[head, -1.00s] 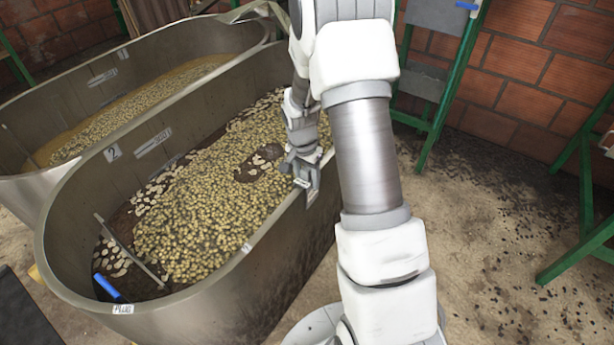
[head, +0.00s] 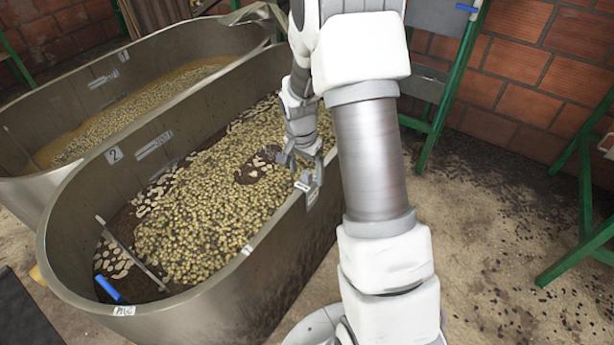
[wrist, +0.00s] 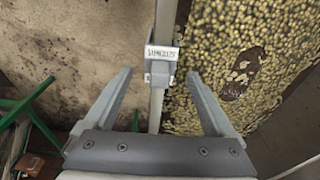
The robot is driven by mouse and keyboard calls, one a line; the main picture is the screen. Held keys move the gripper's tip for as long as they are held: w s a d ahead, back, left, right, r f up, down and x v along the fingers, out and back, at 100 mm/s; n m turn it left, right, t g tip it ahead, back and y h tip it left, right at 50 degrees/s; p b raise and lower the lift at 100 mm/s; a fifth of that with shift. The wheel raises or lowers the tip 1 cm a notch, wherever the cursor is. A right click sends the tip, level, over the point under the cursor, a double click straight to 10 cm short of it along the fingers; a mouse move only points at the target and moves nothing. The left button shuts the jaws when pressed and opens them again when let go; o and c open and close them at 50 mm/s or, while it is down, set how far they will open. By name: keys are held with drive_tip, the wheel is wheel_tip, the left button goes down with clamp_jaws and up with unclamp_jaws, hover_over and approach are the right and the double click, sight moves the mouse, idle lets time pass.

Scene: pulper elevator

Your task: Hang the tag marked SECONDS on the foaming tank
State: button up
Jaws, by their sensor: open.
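A small white tag (wrist: 162,53) with a grey clip-like body sits on the near rim of tank 2. Its lettering is upside down in the wrist view and looks like SECONDS. In the head view the tag (head: 302,186) shows small on the same rim. My gripper (head: 301,177) is open above that rim. In the wrist view my gripper (wrist: 158,75) has one finger on each side of the rim and tag, apart from both. Tank 2 (head: 215,305) holds yellowish beans with a dark patch. Tank 1 (head: 28,135) behind it has a tan-yellow surface; foam is hard to tell.
A blue-handled tool (head: 108,288) lies in tank 2's near end, by a PLUG label (head: 124,311). A green-framed stand (head: 455,90) is behind my arm, and another green frame (head: 585,190) is at right. The floor (head: 480,240) between is clear except for scattered dark bits.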

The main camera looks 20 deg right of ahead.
drive_tip(key=s+a+r+n+t+p, duration=0.1)
drive_tip(key=s+a+r+n+p, duration=0.15)
drive_tip(key=r, duration=0.65)
drive_tip(key=s+a+r+n+p, duration=0.1)
drive_tip(key=s+r, duration=0.3)
drive_tip(key=r, duration=0.6)
drive_tip(key=s+a+r+n+t+p, duration=0.1)
drive_tip(key=s+a+r+p, duration=0.15)
drive_tip(key=r, duration=0.65)
drive_tip(key=s+a+r+n+t+p, duration=0.1)
drive_tip(key=s+r+n, duration=0.2)
drive_tip(key=s, duration=0.4)
drive_tip(key=s+a+r+n+t+y+p, duration=0.1)
drive_tip(key=s+a+r+n+p, duration=0.1)
drive_tip(key=s, duration=0.5)
wheel_tip(320, 180, up, 3)
drive_tip(key=shift+s+a+f+n+t, duration=0.1)
drive_tip(key=shift+s+a+n+t, duration=0.2)
drive_tip(key=shift+n, duration=0.55)
drive_tip(key=shift+w, duration=0.15)
drive_tip(key=c, duration=0.6)
drive_tip(key=shift+a, duration=0.2)
